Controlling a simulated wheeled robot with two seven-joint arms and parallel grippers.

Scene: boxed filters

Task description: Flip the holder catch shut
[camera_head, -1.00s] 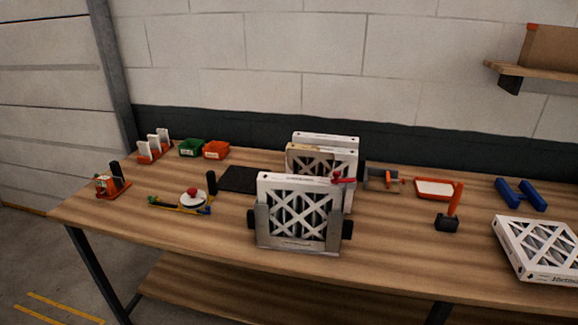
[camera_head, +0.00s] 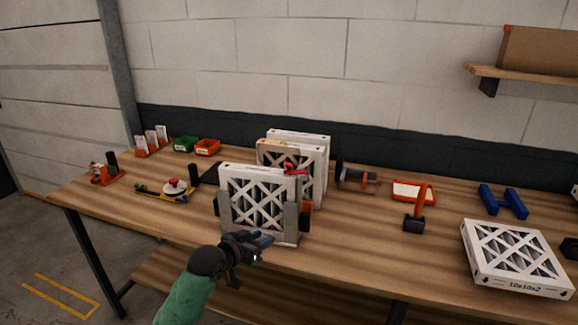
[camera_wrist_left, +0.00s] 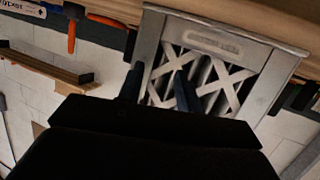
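The grey metal holder (camera_head: 291,222) stands near the table's front edge with a white-framed filter (camera_head: 257,195) upright in it. A red catch (camera_head: 294,169) shows at the top right of the filter; whether it is latched cannot be told. My left gripper (camera_head: 268,240) is in front of the holder, low and well below the catch. In the left wrist view the two dark fingers (camera_wrist_left: 158,88) stand apart with nothing between them, facing the holder (camera_wrist_left: 277,82) and filter (camera_wrist_left: 213,80). The catch is not seen there. My right gripper is not in view.
More boxed filters (camera_head: 298,137) stand behind the holder. A motor-like part (camera_head: 357,178), an orange-handled tool (camera_head: 417,208), a blue stand (camera_head: 503,201) and a flat filter (camera_head: 514,257) lie to the right. A red-knobbed fixture (camera_head: 174,189) is left. Bare wood lies between.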

